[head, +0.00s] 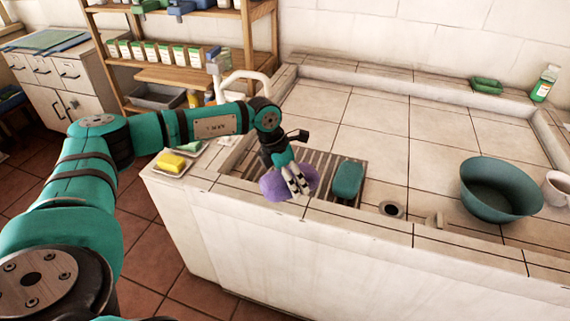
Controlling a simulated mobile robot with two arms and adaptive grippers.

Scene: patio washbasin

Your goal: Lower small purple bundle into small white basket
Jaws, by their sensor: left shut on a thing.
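My left gripper (297,184) points down over the near edge of the tiled washbasin counter. It is shut on a small purple bundle (270,184), which shows on both sides of the fingers. The bundle is over or on the near end of a slatted rack; I cannot tell whether it touches. I do not see a small white basket in this view. My right gripper is not in view.
A teal oblong item (348,179) lies on the slatted rack (318,162), right of the bundle. A yellow sponge (171,162) sits on a small dish at the counter's left corner. A teal bowl (500,190) stands at the right.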

